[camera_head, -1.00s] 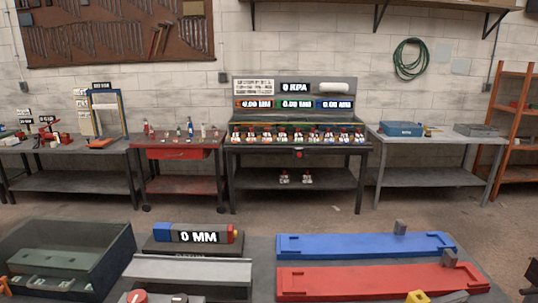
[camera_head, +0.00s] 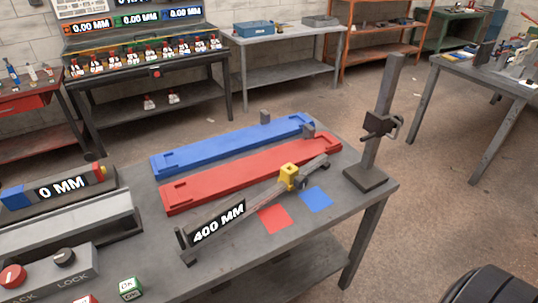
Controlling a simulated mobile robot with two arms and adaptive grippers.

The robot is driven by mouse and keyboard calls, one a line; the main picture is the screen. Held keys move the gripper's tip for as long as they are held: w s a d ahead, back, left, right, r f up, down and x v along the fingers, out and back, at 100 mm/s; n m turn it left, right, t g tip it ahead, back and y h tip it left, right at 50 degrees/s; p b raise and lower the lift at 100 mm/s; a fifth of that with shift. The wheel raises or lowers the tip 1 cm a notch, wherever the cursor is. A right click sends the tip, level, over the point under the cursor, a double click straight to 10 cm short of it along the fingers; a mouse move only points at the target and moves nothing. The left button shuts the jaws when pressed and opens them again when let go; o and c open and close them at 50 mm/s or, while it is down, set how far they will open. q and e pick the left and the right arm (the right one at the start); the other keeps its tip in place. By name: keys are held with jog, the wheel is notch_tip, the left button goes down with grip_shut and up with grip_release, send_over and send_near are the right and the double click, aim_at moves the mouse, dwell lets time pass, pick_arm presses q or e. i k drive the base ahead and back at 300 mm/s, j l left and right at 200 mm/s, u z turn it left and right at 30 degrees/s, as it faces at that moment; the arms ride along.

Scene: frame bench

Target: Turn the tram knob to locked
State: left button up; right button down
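A long grey measuring bar with a "400 MM" display (camera_head: 219,224) lies slanting across the front bench, and I take it to be the tram. A yellow block (camera_head: 288,172) sits on it toward its far right end; whether this is its knob I cannot tell. At the lower left, a grey control box (camera_head: 42,279) carries a red knob (camera_head: 11,276) and a black knob (camera_head: 64,258), with "LOCK" printed beside the black one. The settings of the knobs are too small to tell. Neither of my grippers is in view.
A blue rail (camera_head: 230,148) and a red rail (camera_head: 245,178) lie behind the bar. A dark upright post (camera_head: 382,110) stands at the bench's right end. Red (camera_head: 274,219) and blue (camera_head: 316,198) squares mark the bench top. A green-white cube (camera_head: 130,289) is near the front.

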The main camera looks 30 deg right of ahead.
aim_at(300, 180)
jog(key=z, duration=1.25)
